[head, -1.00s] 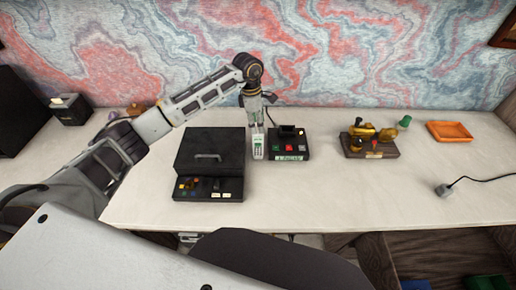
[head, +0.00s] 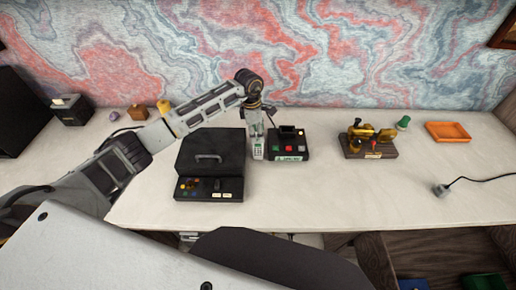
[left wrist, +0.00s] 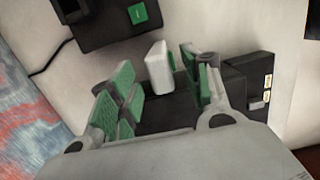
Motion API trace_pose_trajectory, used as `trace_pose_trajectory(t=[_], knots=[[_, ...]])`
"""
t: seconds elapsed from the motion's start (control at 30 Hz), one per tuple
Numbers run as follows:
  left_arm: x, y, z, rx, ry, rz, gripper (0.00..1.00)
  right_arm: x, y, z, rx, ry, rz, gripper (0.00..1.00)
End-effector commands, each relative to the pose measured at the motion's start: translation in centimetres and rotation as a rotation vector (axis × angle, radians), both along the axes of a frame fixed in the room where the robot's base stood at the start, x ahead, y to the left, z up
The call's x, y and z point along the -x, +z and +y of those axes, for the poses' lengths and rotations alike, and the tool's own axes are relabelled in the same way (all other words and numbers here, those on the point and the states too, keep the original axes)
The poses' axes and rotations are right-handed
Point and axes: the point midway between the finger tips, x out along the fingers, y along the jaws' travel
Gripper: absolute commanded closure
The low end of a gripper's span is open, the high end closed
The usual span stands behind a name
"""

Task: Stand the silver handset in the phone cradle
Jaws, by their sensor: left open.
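The silver handset (head: 258,151) stands upright on the desk, just left of the black phone cradle (head: 303,149). Its green screen and keypad face the head camera. My left gripper (head: 257,140) points down over it. In the left wrist view, the open green-padded fingers (left wrist: 158,80) have the pale handset (left wrist: 157,62) in the gap between them, with space showing on both sides. Part of the cradle shows there too (left wrist: 100,28), at the top left. My right gripper is not in view.
A black case (head: 210,150) with a handle and small parts stands close left of the handset. A brass device on a wooden base (head: 372,150), a green piece (head: 403,122) and an orange tray (head: 449,132) are to the right. The front right desk is mostly clear.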

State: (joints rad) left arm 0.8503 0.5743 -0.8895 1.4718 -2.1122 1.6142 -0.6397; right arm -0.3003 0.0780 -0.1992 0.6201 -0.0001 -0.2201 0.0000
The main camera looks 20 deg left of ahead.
Motion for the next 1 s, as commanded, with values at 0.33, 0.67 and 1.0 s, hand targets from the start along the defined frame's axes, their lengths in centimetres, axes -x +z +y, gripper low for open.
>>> trace_pose_trajectory(t=[0.33,0.67,1.0], knots=[[-0.1,-1.9,-0.3,0.001,0.0,0.0,0.52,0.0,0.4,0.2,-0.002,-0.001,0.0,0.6],[-0.1,-1.9,-0.3,0.0,0.0,0.0,0.52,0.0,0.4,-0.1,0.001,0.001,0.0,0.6],[-0.1,-1.9,-0.2,0.0,0.001,0.0,0.9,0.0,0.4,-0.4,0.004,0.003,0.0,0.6]])
